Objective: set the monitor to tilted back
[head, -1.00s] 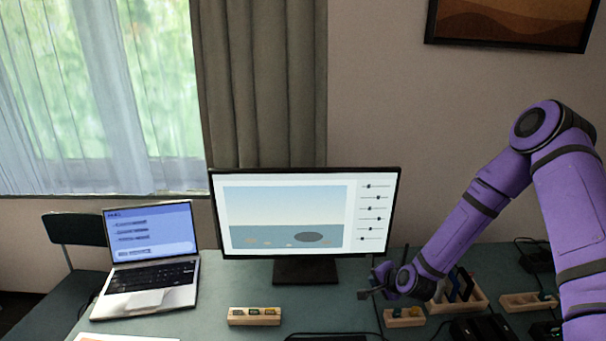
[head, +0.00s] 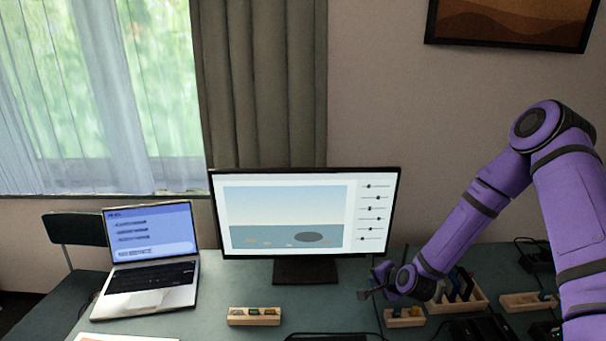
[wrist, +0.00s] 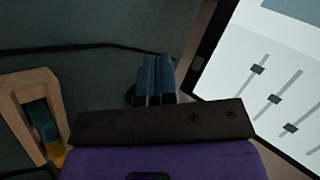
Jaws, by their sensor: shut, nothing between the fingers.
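The monitor (head: 290,213) stands on the table with its lit screen facing me, its black stand (head: 305,270) beneath it. Its exact tilt is hard to judge from the front. My gripper (head: 368,294) is shut and empty, low in front of and to the right of the monitor's lower right corner, apart from it in the head view. In the wrist view, the gripper's fingers (wrist: 155,82) are together, and the monitor's dark edge and screen (wrist: 262,70) fill the upper right, beside the fingers.
An open laptop (head: 150,260) is to the left. A small wooden holder (head: 254,316) sits in front of the monitor. Another wooden holder (head: 404,318) is below my gripper, and more organisers (head: 528,302) stand to the right. A dark cable (wrist: 80,48) crosses the table.

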